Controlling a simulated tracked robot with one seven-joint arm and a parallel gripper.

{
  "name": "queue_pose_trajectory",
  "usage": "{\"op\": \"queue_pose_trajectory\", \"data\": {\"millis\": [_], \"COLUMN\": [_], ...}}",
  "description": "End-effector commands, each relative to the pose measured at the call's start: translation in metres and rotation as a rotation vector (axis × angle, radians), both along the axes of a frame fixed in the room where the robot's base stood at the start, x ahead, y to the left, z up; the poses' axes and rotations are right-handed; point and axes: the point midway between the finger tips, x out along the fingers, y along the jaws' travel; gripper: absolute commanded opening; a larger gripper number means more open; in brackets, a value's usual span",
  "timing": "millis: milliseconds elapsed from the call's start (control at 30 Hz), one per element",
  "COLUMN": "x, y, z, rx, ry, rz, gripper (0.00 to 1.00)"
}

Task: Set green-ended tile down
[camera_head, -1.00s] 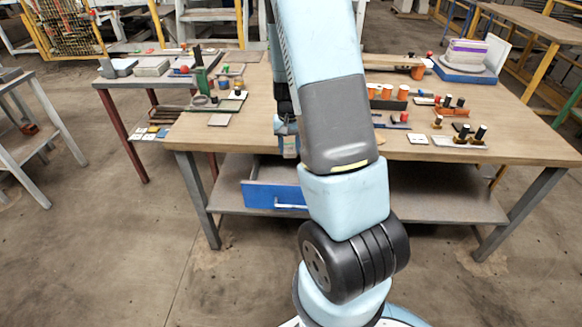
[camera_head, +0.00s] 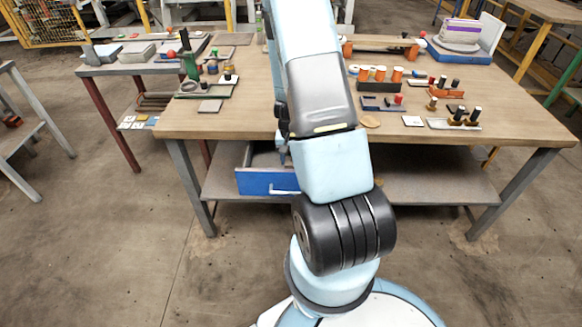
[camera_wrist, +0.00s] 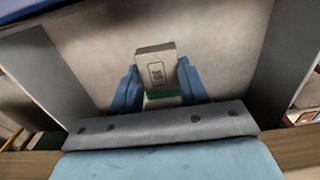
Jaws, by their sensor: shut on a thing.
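The green-ended tile (camera_wrist: 157,70) is a pale block with a dark printed mark. Its green end (camera_wrist: 162,95) faces my palm in the wrist view. My gripper (camera_wrist: 160,80) is shut on it, one blue finger on each side. Below the tile is the pale floor of the open drawer (camera_wrist: 90,45), with grey side walls. Whether the tile touches that floor I cannot tell. In the head view the blue-fronted drawer (camera_head: 266,184) is pulled out under the workbench, and my arm reaches down over it. The tile is not clear there.
The workbench (camera_head: 300,118) holds orange-topped spools (camera_head: 380,74), black-topped pegs (camera_head: 467,115), a green stand (camera_head: 190,65) and a blue tray (camera_head: 455,55). The bench edge is just above the drawer. The drawer floor around the tile looks empty.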

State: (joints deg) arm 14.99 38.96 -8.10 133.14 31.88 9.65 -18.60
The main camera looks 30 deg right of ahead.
Motion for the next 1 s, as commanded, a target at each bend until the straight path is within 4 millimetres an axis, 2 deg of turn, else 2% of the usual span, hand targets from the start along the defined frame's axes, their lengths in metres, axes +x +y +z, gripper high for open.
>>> {"op": "queue_pose_trajectory", "data": {"millis": [267, 533, 933, 967, 1000], "x": [0.0, 0.0, 0.0, 0.001, 0.001], "y": [0.001, 0.001, 0.002, 0.002, 0.002], "z": [-0.014, -0.044, -0.049, -0.049, -0.049], "rx": [0.001, 0.001, 0.0, -0.001, -0.001], "ry": [0.001, 0.0, 0.0, -0.001, -0.001], "rz": [0.0, 0.001, 0.002, 0.003, 0.003], "gripper": [0.07, 0.07, 0.07, 0.47, 0.51]}}
